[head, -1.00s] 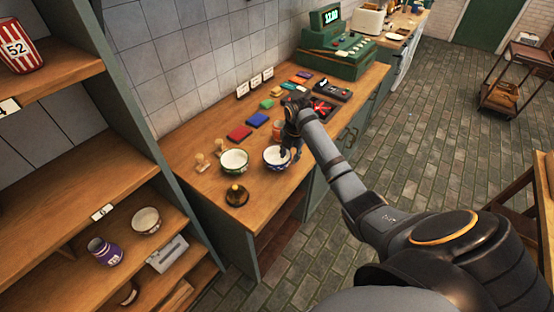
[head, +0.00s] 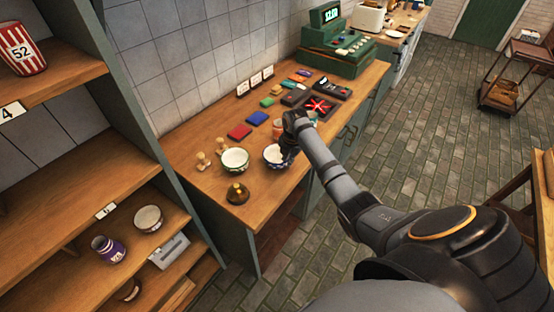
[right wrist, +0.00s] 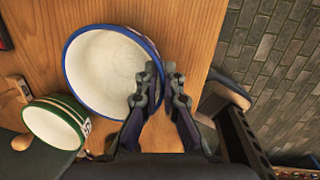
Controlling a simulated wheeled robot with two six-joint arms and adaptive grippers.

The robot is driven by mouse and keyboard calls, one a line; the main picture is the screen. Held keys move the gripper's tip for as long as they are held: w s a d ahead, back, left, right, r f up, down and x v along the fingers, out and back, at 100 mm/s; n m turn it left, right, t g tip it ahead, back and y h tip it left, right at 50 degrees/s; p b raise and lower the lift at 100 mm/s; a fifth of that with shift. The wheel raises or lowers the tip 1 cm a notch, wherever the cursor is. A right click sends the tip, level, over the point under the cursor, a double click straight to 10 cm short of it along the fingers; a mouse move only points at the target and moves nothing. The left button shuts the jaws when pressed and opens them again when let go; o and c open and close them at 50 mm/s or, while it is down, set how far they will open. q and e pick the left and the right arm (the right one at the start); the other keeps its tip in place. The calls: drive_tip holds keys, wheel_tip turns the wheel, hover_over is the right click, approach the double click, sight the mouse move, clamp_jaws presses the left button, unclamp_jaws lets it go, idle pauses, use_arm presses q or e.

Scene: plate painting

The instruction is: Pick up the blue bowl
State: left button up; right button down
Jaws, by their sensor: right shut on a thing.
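The blue bowl (head: 274,158), white inside with a blue rim, stands upright on the wooden counter near its front edge. It shows large in the right wrist view (right wrist: 105,70). My right gripper (head: 288,150) is at the bowl's right side. In the right wrist view my right gripper (right wrist: 161,72) has its two fingers on either side of the bowl's wall, shut on the rim. I cannot tell from these views whether the bowl is clear of the counter. My left gripper is not in view.
A green bowl (head: 235,160) stands just left of the blue one. A brass bell (head: 237,193) and wooden stamps (head: 202,161) are nearby. Red (head: 239,131) and blue (head: 257,118) pads lie behind. A shelf unit (head: 75,190) stands at left; a green cash register (head: 335,55) is farther back.

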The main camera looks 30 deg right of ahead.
drive_tip(key=shift+w+r, duration=0.1)
drive_tip(key=shift+r, duration=0.1)
drive_tip(key=r+b, duration=0.1)
drive_tip(key=d+r+b, duration=0.1)
drive_tip(key=r, duration=0.1)
drive_tip(key=s+d+r+b, duration=0.5)
drive_tip(key=d+r, duration=0.4)
drive_tip(key=d, duration=0.3)
drive_tip(key=shift+d+r, duration=0.15)
drive_tip(key=shift+r, duration=0.25)
